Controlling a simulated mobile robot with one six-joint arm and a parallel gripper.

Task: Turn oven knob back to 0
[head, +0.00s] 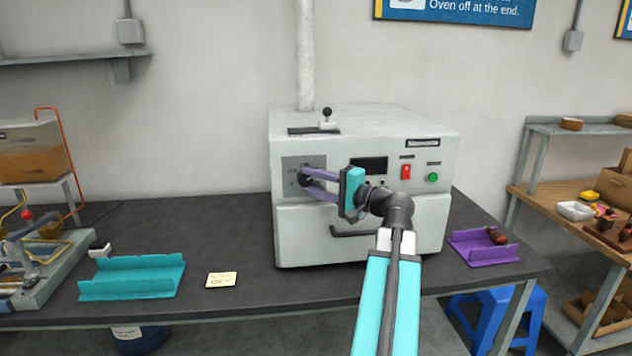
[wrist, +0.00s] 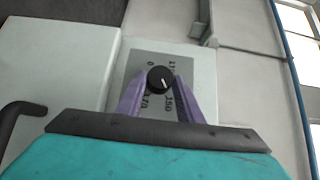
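The oven (head: 355,170) is a pale box on the dark bench, with a grey dial plate at its left front. In the wrist view the round black knob (wrist: 160,79) sits on that plate (wrist: 150,63). A short light mark on the knob points to the lower right, away from the 0 label at the upper left. My gripper (head: 306,179) reaches the knob from the right. Its purple fingers (wrist: 161,88) lie on either side of the knob, close to its edges. I cannot tell whether they press on it.
A red switch (head: 406,172) and a green button (head: 433,177) are right of the dark display. The oven's handle (wrist: 22,110) is left of my gripper in the wrist view. A teal tray (head: 130,290), a yellow note (head: 221,280) and a purple tray (head: 485,254) lie on the bench.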

